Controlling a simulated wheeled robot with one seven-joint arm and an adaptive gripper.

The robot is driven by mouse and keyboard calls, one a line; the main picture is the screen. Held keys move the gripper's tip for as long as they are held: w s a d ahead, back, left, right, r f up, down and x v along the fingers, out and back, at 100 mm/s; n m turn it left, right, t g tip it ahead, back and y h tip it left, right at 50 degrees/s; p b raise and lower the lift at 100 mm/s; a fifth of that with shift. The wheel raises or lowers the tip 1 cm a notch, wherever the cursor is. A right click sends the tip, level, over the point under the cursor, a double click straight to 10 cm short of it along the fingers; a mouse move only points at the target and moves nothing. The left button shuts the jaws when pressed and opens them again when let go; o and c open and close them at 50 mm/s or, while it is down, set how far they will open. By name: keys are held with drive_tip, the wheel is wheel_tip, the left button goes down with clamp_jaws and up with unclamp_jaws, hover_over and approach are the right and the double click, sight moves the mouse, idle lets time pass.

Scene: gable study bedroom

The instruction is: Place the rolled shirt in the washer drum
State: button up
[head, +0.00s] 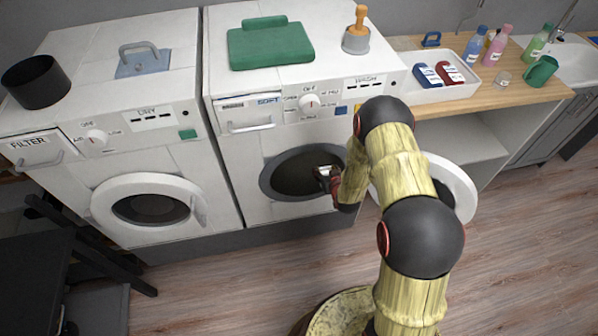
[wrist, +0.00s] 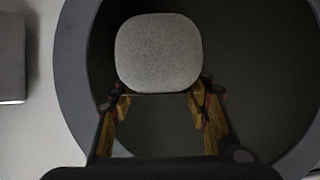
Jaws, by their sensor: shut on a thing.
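The rolled shirt (wrist: 158,50) is a grey, rounded bundle. In the wrist view it sits between the fingertips of my gripper (wrist: 160,100), which is shut on it. The washer (head: 265,195) is the white machine marked WASH, with its round door (head: 459,188) swung open to the right behind my arm. In the head view my gripper (head: 326,178) is at the right part of the dark drum opening (head: 290,175). In the wrist view the dark drum (wrist: 265,70) lies behind the shirt, with the grey opening rim (wrist: 76,75) around it. How deep the shirt is cannot be told.
The dryer (head: 150,165) stands left with its door shut. On the washer top are a green folded cloth (head: 270,44) and a grey pot with an orange-handled tool (head: 356,38). A wooden counter (head: 500,95) with a white tray and bottles is right. A dark stand (head: 40,270) is lower left.

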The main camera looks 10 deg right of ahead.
drive_tip(key=shift+w+d+f, duration=0.3)
drive_tip(key=shift+w+f, duration=0.2)
drive_tip(key=shift+f, duration=0.35)
drive_tip(key=w+a+f+b, duration=0.1)
drive_tip(key=w+a+f, duration=0.1)
drive_tip(key=w+f, duration=0.1)
drive_tip(key=w+a+f+b, duration=0.2)
drive_tip(key=w+f, duration=0.1)
drive_tip(key=w, duration=0.1)
drive_tip(key=w+a+f+b, duration=0.2)
drive_tip(key=w+a+f, duration=0.1)
drive_tip(key=w, duration=0.1)
drive_tip(key=shift+w, duration=0.15)
drive_tip(key=shift+w+f, duration=0.1)
drive_tip(key=shift+f, duration=0.15)
drive_tip(key=shift+w+a+f+b, duration=0.1)
drive_tip(key=shift+f+b, duration=0.45)
drive_tip(key=shift+f, duration=0.35)
drive_tip(key=shift+w+a+f+b, duration=0.1)
drive_tip(key=shift+f+b, duration=0.45)
drive_tip(key=shift+f, duration=0.3)
drive_tip(key=shift+f+b, duration=0.3)
drive_tip(key=o, duration=1.2)
drive_tip(key=shift+o, duration=0.4)
